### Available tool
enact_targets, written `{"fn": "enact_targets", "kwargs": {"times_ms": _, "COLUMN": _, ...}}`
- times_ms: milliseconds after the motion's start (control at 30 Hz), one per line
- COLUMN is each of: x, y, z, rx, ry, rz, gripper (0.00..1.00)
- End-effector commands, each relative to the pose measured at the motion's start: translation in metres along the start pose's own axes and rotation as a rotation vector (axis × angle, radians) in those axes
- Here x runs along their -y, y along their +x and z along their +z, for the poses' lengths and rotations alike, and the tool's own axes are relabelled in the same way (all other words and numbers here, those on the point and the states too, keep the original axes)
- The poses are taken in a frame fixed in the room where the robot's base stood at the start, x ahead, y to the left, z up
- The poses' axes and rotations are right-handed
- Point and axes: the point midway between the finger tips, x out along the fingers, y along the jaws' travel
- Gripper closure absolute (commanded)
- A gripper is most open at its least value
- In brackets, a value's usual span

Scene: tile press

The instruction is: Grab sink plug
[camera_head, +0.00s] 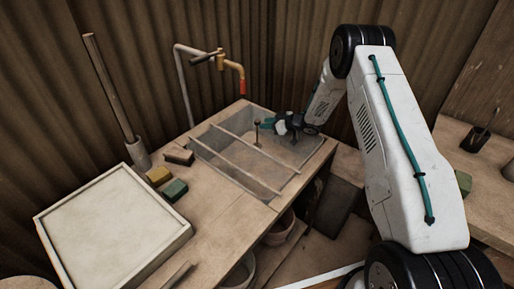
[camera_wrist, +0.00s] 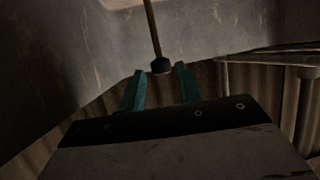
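The sink plug shows as a thin upright rod with a dark knob (camera_head: 257,122) on its top end, standing in the grey sink basin (camera_head: 212,141). My gripper (camera_head: 267,123) reaches in from the right at the height of the knob, above the basin. In the wrist view, the teal fingers of my gripper (camera_wrist: 160,70) are apart, one on each side of the knob (camera_wrist: 160,65). Gaps show between the knob and both fingers. The rod runs from the knob to the top edge of that view. The plug's lower end is hard to make out.
Thin bars (camera_head: 246,150) cross the basin. Yellow (camera_head: 158,176) and green (camera_head: 174,190) sponges and a dark-topped block (camera_head: 178,157) lie to the left, near a pale framed tray (camera_head: 112,222).

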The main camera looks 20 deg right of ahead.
Motion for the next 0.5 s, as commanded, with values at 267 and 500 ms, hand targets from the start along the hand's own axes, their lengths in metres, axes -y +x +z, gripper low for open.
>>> {"fn": "enact_targets", "kwargs": {"times_ms": 267, "x": 0.000, "y": 0.021, "z": 0.022, "rx": -0.001, "ry": -0.003, "rz": 0.001, "gripper": 0.66}}
{"fn": "enact_targets", "kwargs": {"times_ms": 500, "x": 0.000, "y": 0.047, "z": 0.023, "rx": -0.001, "ry": -0.002, "rz": -0.001, "gripper": 0.66}}
